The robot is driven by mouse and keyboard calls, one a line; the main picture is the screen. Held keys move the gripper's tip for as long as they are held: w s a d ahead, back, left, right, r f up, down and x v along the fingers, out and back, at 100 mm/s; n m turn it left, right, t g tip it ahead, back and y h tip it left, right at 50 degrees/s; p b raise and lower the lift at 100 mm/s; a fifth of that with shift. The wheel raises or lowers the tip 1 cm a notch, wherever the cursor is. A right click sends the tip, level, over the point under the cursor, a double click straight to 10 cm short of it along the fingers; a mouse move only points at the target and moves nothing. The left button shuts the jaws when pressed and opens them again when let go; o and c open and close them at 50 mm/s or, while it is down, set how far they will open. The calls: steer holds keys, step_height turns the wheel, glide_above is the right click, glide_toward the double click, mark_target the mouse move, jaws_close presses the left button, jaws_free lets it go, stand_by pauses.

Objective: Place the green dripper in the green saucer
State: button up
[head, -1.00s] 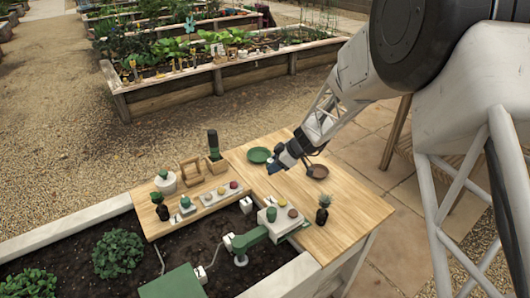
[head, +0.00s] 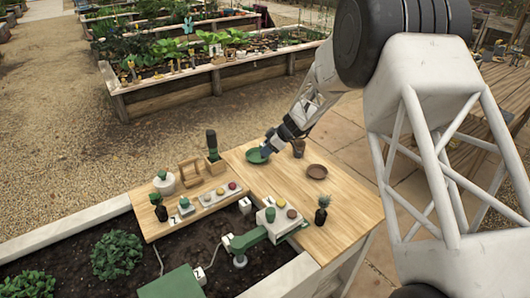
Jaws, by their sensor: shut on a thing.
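The green saucer (head: 254,157) lies on the wooden table near its far left edge. My gripper (head: 265,153) has dark blue fingers and is over the right part of this saucer, pointing down and to the left. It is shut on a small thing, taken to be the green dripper. The fingers mostly hide that thing, and its colour and shape are too small to make out. I cannot tell whether it touches the saucer.
A brown saucer (head: 317,172) lies to the right on the table, with a brown cup (head: 298,149) behind it. A spiky plant in a dark pot (head: 322,211) stands at the front right. A wooden box with a dark green-topped thing (head: 213,155) stands left of the green saucer.

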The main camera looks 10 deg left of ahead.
steer(key=shift+w+a+f, duration=0.1)
steer(key=shift+w+a, duration=0.2)
steer(key=shift+w, duration=0.35)
steer(key=shift+w+a+f, duration=0.1)
steer(key=shift+w+a, duration=0.15)
steer(key=shift+w, duration=0.4)
steer(key=shift+f, duration=1.7)
steer(key=shift+f, duration=0.1)
steer(key=o, duration=1)
steer(key=v, duration=1.2)
